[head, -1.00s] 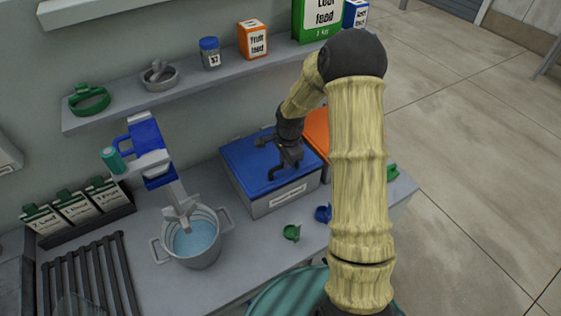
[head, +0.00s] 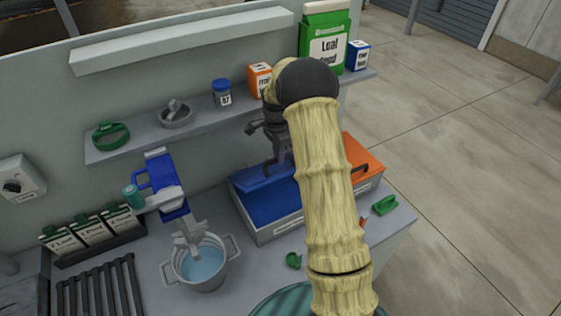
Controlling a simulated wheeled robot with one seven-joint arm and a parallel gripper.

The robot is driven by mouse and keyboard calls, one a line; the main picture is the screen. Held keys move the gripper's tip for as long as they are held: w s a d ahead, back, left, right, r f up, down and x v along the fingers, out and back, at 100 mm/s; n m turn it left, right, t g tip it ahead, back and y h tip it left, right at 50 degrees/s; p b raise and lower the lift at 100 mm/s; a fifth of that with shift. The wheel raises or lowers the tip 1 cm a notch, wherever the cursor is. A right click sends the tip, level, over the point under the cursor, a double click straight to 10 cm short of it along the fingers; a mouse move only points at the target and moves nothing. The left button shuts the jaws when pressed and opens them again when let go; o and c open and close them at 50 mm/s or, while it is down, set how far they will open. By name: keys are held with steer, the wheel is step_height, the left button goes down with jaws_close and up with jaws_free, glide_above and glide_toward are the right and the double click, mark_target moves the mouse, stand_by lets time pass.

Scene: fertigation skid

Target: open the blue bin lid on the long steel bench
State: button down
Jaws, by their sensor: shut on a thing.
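The blue bin lid (head: 258,184) is on a pale box (head: 272,232) on the long steel bench (head: 150,285). The lid looks tilted up toward the back, with a darker blue area in front of and below it. My arm hides its right part, so I cannot tell the exact angle. My gripper (head: 277,163) is at the lid's upper part, shut on what looks like its handle. The fingertips are small and partly hidden by my arm.
An orange lid (head: 356,156) is just right of the blue bin. A shelf (head: 195,128) with jars and boxes runs close behind. A bucket of water (head: 203,268) stands front left. Small green clips (head: 385,205) lie on the bench.

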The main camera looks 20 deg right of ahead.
steer(key=shift+w+a+r, duration=0.15)
steer(key=shift+w+r, duration=0.05)
steer(key=shift+w, duration=0.45)
steer(key=c, duration=1.8)
jaws_free()
steer(key=o, duration=0.3)
steer(key=shift+w+f, duration=0.1)
steer(key=shift+f, duration=0.1)
steer(key=shift+o, duration=0.5)
steer(key=shift+w+f, duration=0.15)
steer(key=shift+w, duration=0.1)
steer(key=shift+s+r, duration=0.2)
steer(key=shift+w, duration=0.1)
